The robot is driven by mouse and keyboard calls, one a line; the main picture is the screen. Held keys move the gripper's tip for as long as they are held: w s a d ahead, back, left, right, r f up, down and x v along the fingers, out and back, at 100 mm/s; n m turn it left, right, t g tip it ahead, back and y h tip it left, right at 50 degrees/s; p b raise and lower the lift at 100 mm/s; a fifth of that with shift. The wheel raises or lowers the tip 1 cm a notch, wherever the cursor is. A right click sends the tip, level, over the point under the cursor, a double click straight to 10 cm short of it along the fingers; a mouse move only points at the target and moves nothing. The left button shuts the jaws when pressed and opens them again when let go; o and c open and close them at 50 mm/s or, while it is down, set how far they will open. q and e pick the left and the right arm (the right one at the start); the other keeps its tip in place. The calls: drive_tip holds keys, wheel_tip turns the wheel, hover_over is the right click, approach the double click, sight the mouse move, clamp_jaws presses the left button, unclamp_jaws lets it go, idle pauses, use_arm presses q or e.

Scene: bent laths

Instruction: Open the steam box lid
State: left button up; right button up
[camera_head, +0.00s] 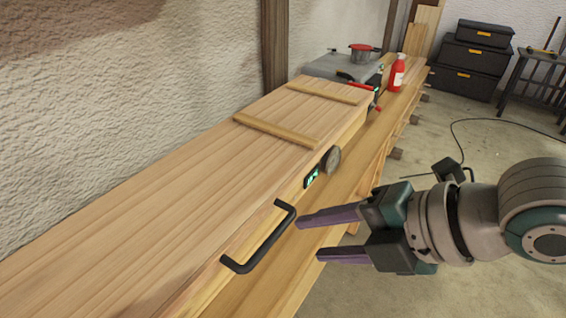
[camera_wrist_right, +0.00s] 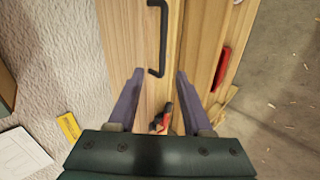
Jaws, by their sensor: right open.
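The steam box is a long pale wooden box, with a small green display (camera_head: 313,177) on its front. Its flat lid (camera_head: 150,205) carries two cross battens and lies shut, with no gap that I can make out. A black bar handle (camera_head: 262,243) runs along the front edge. It also shows at the top of the right wrist view (camera_wrist_right: 162,38). My right gripper (camera_head: 309,239) is open and empty, its purple fingers pointing at the handle from the right. In the right wrist view, the handle's lower end appears between the fingertips (camera_wrist_right: 159,74); contact is not visible. My left gripper is out of view.
The box stands on a wooden bench (camera_head: 350,170) against a rough wall. A round grey knob (camera_head: 332,159) sticks out of the front. The floor at right has a cable.

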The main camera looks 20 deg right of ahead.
sight(274, 239)
drive_tip(key=shift+n, duration=0.3)
drive_tip(key=b+x, duration=0.3)
drive_tip(key=d+b+x, duration=0.1)
drive_tip(key=b+x, duration=0.2)
drive_tip(key=x, duration=0.1)
drive_tip(key=b+x, duration=0.3)
drive_tip(key=shift+w+d+f, duration=0.1)
drive_tip(key=shift+w+f, duration=0.4)
drive_tip(key=shift+f, duration=0.1)
drive_tip(key=shift+b+x, duration=0.75)
drive_tip(key=shift+b, duration=0.15)
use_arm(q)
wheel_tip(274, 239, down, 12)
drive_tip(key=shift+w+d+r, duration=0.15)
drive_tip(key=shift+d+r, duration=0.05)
use_arm(e)
drive_tip(key=shift+w+r, duration=0.1)
clamp_jaws()
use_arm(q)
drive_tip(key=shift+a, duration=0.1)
